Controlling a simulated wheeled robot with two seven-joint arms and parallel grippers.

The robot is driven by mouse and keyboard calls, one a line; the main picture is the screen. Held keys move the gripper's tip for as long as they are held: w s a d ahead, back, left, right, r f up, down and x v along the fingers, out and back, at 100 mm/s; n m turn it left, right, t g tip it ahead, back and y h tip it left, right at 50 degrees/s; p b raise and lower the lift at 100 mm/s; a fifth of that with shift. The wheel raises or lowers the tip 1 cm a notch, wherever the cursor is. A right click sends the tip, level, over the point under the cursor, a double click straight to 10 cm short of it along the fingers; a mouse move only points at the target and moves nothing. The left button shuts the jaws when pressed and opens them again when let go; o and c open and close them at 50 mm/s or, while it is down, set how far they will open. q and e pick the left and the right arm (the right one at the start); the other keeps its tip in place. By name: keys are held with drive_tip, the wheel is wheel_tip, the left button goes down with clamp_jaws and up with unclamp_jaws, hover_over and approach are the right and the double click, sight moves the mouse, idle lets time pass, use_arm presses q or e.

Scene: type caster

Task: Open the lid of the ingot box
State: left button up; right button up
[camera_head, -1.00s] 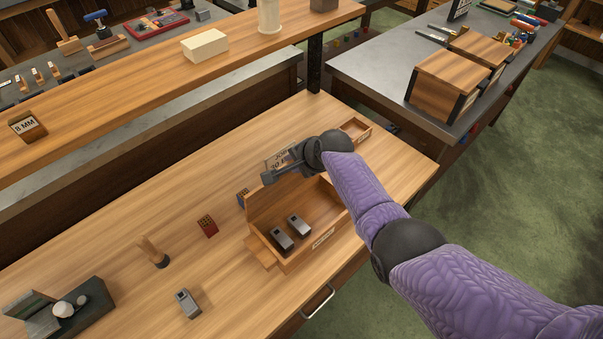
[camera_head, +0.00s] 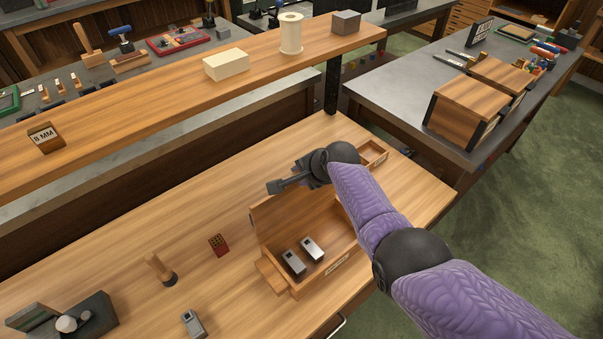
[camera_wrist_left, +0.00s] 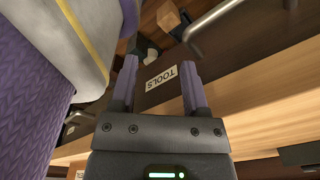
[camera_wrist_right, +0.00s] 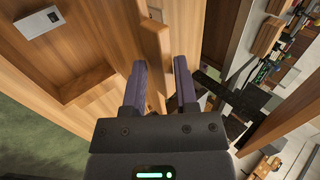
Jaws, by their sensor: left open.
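The wooden ingot box (camera_head: 345,262) stands on the workbench near its front edge. Its lid (camera_head: 282,213) stands up at the back, so the box is open. Two grey metal ingots (camera_head: 293,262) lie inside, and one also shows in the right wrist view (camera_wrist_right: 38,22). My right gripper (camera_head: 275,187) is at the top of the lid. In the right wrist view a wooden edge (camera_wrist_right: 156,60) runs between its fingers; whether they press on it is unclear. My left gripper (camera_wrist_left: 155,85) is open and empty, facing a dark front with a TOOLS label (camera_wrist_left: 161,78).
A small open wooden tray (camera_head: 374,154) sits right of the box. A red block with holes (camera_head: 219,245), a wooden peg (camera_head: 160,269) and a metal block (camera_head: 193,322) stand to the left. A raised shelf (camera_head: 150,105) runs behind. The bench between is free.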

drive_tip(key=shift+o, duration=0.9)
drive_tip(key=shift+f, duration=0.15)
use_arm(q)
wheel_tip(320, 180, up, 8)
drive_tip(key=p, duration=0.7)
drive_tip(key=shift+w+d+p, duration=0.4)
drive_tip(key=shift+d, duration=0.05)
use_arm(e)
drive_tip(key=v, duration=1)
use_arm(q)
drive_tip(key=shift+f, duration=0.1)
use_arm(e)
drive_tip(key=shift+w, duration=0.15)
